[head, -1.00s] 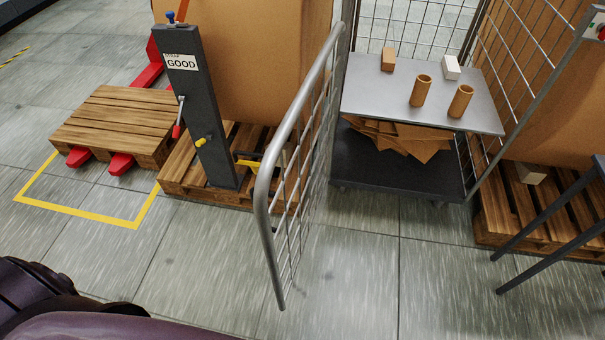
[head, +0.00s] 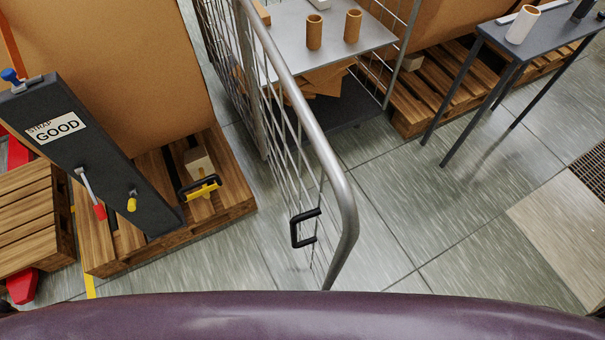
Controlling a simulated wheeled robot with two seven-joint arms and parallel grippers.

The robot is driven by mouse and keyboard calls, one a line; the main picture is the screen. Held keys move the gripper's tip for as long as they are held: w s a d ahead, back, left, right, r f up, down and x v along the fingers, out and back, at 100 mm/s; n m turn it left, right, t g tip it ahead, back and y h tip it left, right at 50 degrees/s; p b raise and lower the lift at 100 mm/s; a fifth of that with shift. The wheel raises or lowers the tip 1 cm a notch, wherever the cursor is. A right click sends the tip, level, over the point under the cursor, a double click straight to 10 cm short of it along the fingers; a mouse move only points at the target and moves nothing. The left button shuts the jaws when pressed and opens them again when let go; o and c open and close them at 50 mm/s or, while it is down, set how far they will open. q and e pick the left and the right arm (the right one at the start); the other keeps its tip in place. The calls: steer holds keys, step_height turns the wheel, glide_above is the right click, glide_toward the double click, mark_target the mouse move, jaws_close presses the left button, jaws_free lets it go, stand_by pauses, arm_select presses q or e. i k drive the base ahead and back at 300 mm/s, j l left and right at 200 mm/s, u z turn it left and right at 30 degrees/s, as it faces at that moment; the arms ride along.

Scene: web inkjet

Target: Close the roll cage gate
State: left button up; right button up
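The roll cage gate (head: 318,140) is a grey tube frame with wire mesh. It stands open, swung out from the cage toward me, with its free end near the bottom middle of the head view. A black handle (head: 304,229) is fixed to the mesh near that free end. The roll cage has a grey shelf (head: 285,45) carrying cardboard tubes, with brown cardboard sheets (head: 325,82) on the dark base below. The cage's front is open on the right of the gate. Neither of my grippers shows in the view.
A dark post labelled GOOD (head: 95,155) stands on a wooden pallet (head: 230,190) at the left, beside a large brown roll. A dark table (head: 520,45) stands at the upper right. Floor (head: 430,210) right of the gate is clear.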

mark_target(335, 173)
steer(key=j, duration=0.25)
steer(key=k+j+z, duration=0.1)
steer(key=j, duration=0.15)
steer(key=k+j+z, duration=0.1)
steer(key=k+j, duration=0.15)
steer(key=k+j+z, duration=0.1)
steer(key=k, duration=0.4)
steer(key=j, duration=0.1)
